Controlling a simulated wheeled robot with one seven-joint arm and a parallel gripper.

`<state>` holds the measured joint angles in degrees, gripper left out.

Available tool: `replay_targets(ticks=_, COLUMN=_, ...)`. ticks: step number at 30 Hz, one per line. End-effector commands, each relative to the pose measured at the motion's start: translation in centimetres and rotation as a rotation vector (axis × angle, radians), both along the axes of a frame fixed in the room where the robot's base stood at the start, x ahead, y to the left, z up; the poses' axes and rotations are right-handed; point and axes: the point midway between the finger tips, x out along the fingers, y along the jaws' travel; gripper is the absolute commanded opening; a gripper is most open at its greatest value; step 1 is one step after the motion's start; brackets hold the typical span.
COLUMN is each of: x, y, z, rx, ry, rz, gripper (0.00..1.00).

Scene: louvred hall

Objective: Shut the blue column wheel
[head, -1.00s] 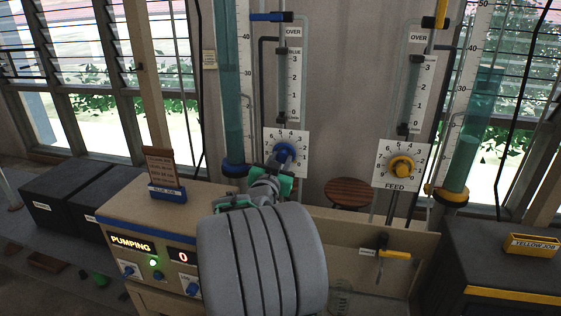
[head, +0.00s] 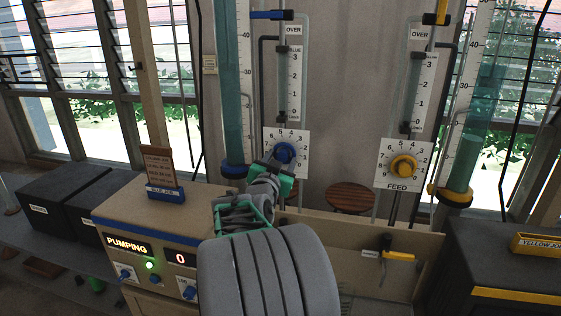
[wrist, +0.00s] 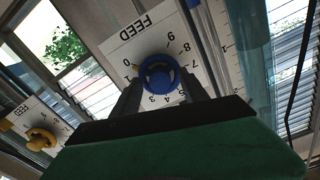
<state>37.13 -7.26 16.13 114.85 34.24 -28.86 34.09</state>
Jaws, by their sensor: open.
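The blue column wheel (head: 284,152) is a round blue handwheel on a white dial plate (head: 269,136) below the left column's scale. It also shows in the wrist view (wrist: 159,74), where the dial is upside down and marked FEED. A small pale yellow pointer shows at the wheel's left edge there, near the low numbers; its exact reading is unclear. My gripper (head: 280,164) is at the wheel's lower front in the head view. In the wrist view, its two dark fingers (wrist: 162,82) are apart, one on each side of the wheel. Contact cannot be told.
A yellow wheel (head: 403,166) on a similar FEED dial is to the right. A yellow-handled valve (head: 397,256) is lower right. The console (head: 160,215) reads PUMPING and 0, with a green light lit. A blue lever (head: 268,15) is above.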

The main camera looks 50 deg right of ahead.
Motion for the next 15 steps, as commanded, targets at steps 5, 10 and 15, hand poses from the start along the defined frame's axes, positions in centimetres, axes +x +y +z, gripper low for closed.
replay_targets(ticks=5, x=0.0, y=0.1, z=0.0, rx=0.000, ry=0.000, rz=0.000, gripper=0.52)
replay_targets(ticks=10, x=-0.8, y=2.2, z=-0.1, rx=-0.002, ry=-0.002, rz=0.003, gripper=0.52)
replay_targets(ticks=15, x=-2.2, y=5.5, z=-0.1, rx=-0.002, ry=-0.003, rz=0.004, gripper=0.52)
